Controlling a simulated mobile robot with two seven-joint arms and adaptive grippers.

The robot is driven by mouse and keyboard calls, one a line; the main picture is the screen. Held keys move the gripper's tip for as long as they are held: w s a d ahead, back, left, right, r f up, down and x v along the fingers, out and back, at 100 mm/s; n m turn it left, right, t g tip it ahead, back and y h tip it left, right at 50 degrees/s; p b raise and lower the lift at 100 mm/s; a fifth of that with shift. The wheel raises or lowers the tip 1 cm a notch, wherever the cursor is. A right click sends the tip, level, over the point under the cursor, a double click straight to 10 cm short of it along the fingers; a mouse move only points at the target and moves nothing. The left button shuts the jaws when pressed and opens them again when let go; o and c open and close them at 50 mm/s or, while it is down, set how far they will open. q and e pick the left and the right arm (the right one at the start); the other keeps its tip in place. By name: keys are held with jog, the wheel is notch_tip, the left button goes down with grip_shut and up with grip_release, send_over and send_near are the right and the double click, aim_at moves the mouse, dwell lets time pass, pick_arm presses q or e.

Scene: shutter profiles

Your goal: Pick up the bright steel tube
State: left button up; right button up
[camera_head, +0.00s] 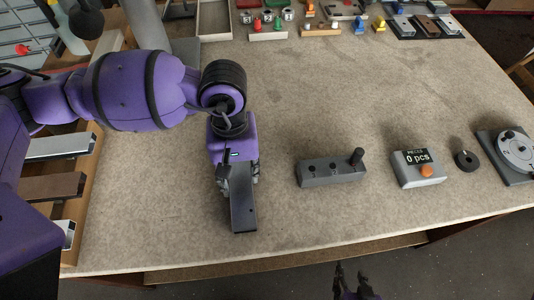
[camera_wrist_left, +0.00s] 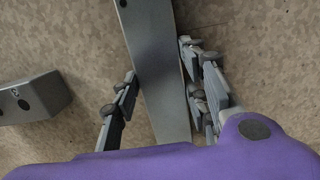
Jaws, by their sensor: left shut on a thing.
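A grey steel tube (camera_head: 243,198) with a flat top and a small dark hole sits in my left gripper (camera_head: 238,178), above or on the table; I cannot tell which. In the left wrist view the tube (camera_wrist_left: 153,60) runs lengthwise between the fingers of the left gripper (camera_wrist_left: 160,92). The gripper is shut on it. My right gripper (camera_head: 351,280) shows only at the bottom edge, below the table's front edge, with its fingertips apart and nothing between them.
A wooden rack (camera_head: 87,190) at the left holds a bright profile (camera_head: 60,147), a brown one (camera_head: 52,187) and a pale one (camera_head: 68,235). A grey block with a knob (camera_head: 332,171), a counter box (camera_head: 416,168) and a dial device (camera_head: 515,152) stand right. The table middle is clear.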

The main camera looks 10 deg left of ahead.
pick_arm(q)
jog(key=c, duration=0.5)
grip_shut()
jog(key=shift+r, duration=0.1)
